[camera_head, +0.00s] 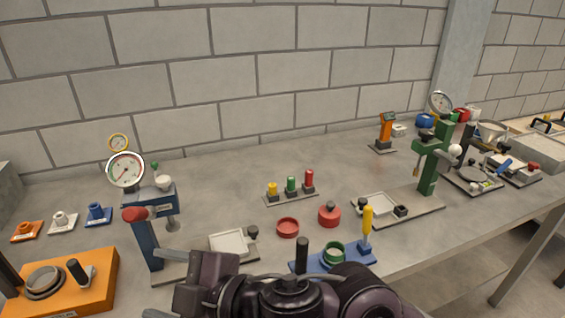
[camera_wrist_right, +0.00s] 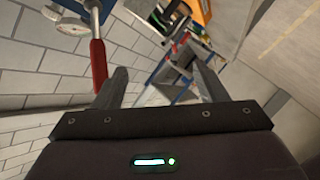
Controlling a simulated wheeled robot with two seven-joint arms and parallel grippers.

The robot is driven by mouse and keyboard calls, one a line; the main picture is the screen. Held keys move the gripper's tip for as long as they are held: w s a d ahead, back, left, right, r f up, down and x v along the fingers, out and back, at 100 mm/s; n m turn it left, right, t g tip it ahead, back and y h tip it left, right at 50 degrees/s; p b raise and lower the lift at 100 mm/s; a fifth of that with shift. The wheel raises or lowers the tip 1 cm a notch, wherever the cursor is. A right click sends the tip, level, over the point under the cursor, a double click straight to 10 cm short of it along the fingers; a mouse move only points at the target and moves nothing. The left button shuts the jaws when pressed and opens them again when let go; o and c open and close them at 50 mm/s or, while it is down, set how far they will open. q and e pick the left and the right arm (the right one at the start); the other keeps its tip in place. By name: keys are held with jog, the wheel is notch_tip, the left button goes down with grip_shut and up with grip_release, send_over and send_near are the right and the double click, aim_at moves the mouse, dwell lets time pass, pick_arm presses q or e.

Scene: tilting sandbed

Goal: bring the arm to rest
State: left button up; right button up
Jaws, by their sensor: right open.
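My right arm (camera_head: 290,295), dark, comes in at the bottom middle of the head view, over the near part of the bench. Its gripper (camera_head: 155,284) points left, close to the blue stand with the red-tipped lever (camera_head: 140,218). In the right wrist view the two jaws of the gripper (camera_wrist_right: 160,82) are apart, with nothing held between them. A red handle (camera_wrist_right: 98,62) shows just beyond the left jaw there; I cannot tell whether it touches. My left gripper is not in view.
The bench (camera_head: 220,170) holds a blue gauge press with a white tray (camera_head: 228,243), an orange block (camera_head: 75,277), a blue base with a yellow-handled tool (camera_head: 367,222) and a green press (camera_head: 432,160). A block wall (camera_head: 250,65) stands behind.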

jog(key=w+d+f+m+t+h, duration=0.3)
jog(key=w+d+f+m+h, duration=0.1)
jog(key=d+m, duration=0.4)
jog(key=w+d+f+m+t+h, duration=0.2)
jog(key=w+d+f+m+h, duration=0.3)
jog(key=d, duration=0.5)
jog(key=s+d+f+m+g+h, duration=0.2)
jog(key=s+d+f+m+g, duration=0.2)
jog(key=s+d+f, duration=0.4)
jog(key=s+d+f+m+g+h, duration=0.3)
jog(key=s+d+f+m, duration=0.15)
jog(key=d+f, duration=0.45)
notch_tip(320, 180, down, 28)
jog(key=s+f+n+g, duration=0.1)
jog(key=s, duration=0.1)
jog(key=s+d+f, duration=0.2)
jog(key=s+f, duration=0.6)
jog(key=s, duration=0.2)
jog(key=s+d+f+g, duration=0.1)
jog(key=s+d+f, duration=0.1)
jog(key=s+f, duration=0.7)
jog(key=shift+s+f, duration=0.3)
jog(key=shift+s, duration=0.1)
